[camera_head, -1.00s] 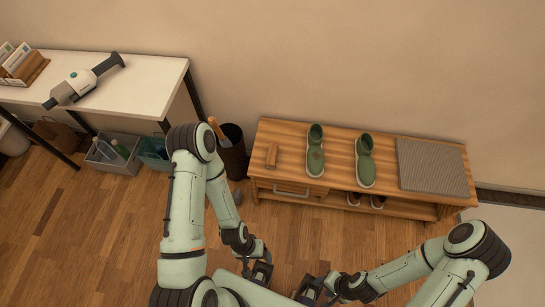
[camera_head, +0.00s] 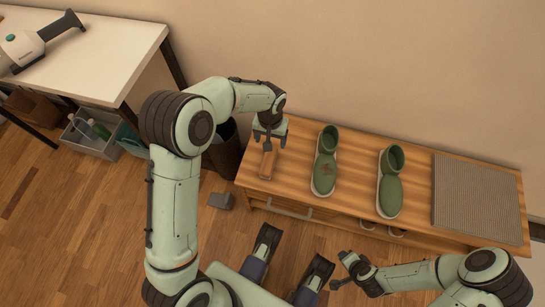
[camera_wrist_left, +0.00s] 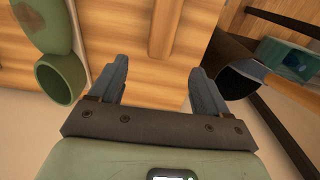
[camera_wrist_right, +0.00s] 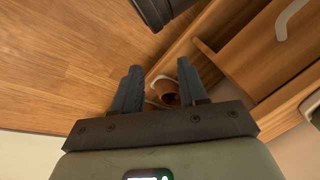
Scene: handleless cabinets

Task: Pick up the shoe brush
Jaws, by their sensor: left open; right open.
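The shoe brush (camera_head: 267,164) is a small brown wooden block on the left end of the wooden shoe bench (camera_head: 301,150). My left gripper (camera_head: 268,144) is open just above the far end of the brush. In the left wrist view the brush (camera_wrist_left: 163,28) lies ahead, between the lines of the two open fingers (camera_wrist_left: 160,85), with nothing held. My right gripper (camera_head: 341,271) is open and empty, low in front of the bench. The right wrist view shows its spread fingers (camera_wrist_right: 158,85).
Two green shoes (camera_head: 325,165) (camera_head: 390,183) stand right of the brush, and a grey mat (camera_head: 477,198) lies at the bench's right end. A dark bin (camera_head: 226,155) stands close left of the bench. A white table (camera_head: 95,55) is at the left.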

